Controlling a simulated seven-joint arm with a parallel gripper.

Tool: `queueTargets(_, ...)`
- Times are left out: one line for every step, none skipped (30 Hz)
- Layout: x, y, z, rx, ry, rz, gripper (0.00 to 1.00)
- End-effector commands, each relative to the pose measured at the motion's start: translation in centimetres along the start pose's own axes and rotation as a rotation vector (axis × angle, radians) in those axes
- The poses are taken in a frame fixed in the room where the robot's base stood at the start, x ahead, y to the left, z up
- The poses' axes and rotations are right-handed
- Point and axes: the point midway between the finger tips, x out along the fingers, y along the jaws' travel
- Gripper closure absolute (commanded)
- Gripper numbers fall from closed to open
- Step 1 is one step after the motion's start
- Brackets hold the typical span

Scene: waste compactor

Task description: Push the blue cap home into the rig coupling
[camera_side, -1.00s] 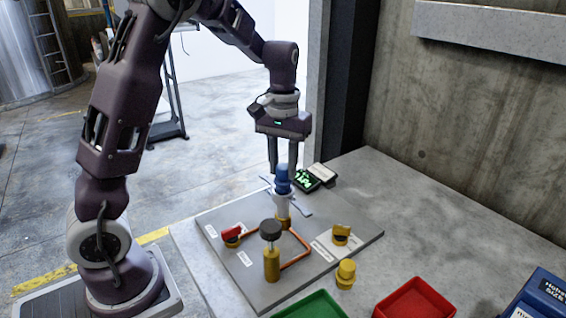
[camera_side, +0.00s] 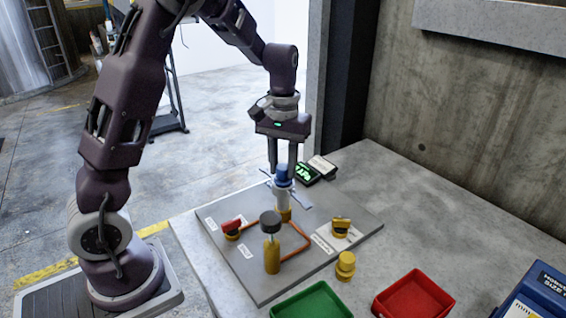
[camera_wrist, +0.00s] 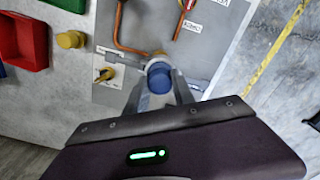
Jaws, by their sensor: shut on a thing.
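The blue cap (camera_side: 282,173) is between the fingertips of my gripper (camera_side: 282,168), at the top of the pale rig coupling (camera_side: 283,200). The coupling stands upright on a brass base on the grey rig plate (camera_side: 330,252). In the wrist view the blue cap (camera_wrist: 160,78) sits between both fingers of my gripper (camera_wrist: 159,92), which is shut on it. The pale coupling (camera_wrist: 158,61) shows just beyond the cap. The fingers partly hide the cap, and I cannot tell how fully it is seated.
A red-handled valve (camera_side: 231,228), a black-knobbed brass post (camera_side: 271,245) and a yellow-handled valve (camera_side: 341,226) stand around the coupling. A yellow fitting (camera_side: 345,265), green tray (camera_side: 312,302) and red tray (camera_side: 414,298) are in front. A small display (camera_side: 306,173) is behind.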

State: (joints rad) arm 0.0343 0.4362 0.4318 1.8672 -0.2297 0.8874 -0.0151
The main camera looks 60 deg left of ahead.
Motion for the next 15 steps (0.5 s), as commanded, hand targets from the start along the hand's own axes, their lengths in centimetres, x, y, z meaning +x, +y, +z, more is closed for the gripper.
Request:
queueTargets(0.11, 0.00, 0.01, 0.000, 0.000, 0.000, 1.00)
queueTargets(0.17, -0.01, 0.00, 0.000, 0.000, 0.000, 1.00)
queueTargets(0.24, -0.01, 0.00, 0.000, 0.000, 0.000, 1.00)
queueTargets(0.31, -0.01, 0.00, 0.000, 0.000, 0.000, 1.00)
queueTargets(0.28, 0.00, -0.01, 0.000, 0.001, 0.000, 1.00)
queueTargets(0.29, 0.00, -0.01, 0.000, 0.001, 0.000, 1.00)
queueTargets(0.29, 0.00, -0.01, 0.000, 0.001, 0.000, 1.00)
queueTargets(0.30, 0.00, -0.01, 0.000, 0.000, 0.000, 1.00)
queueTargets(0.30, 0.00, -0.01, 0.000, 0.000, 0.000, 1.00)
queueTargets(0.31, -0.01, -0.01, 0.000, 0.000, 0.000, 1.00)
queueTargets(0.31, -0.01, -0.01, 0.000, 0.000, 0.000, 1.00)
queueTargets(0.32, -0.01, -0.01, 0.000, 0.000, 0.000, 1.00)
queueTargets(0.32, -0.01, 0.00, 0.000, 0.000, -0.001, 1.00)
queueTargets(0.32, -0.01, 0.00, 0.000, 0.000, -0.001, 0.64)
queueTargets(0.32, -0.01, 0.00, 0.000, 0.000, -0.001, 0.56)
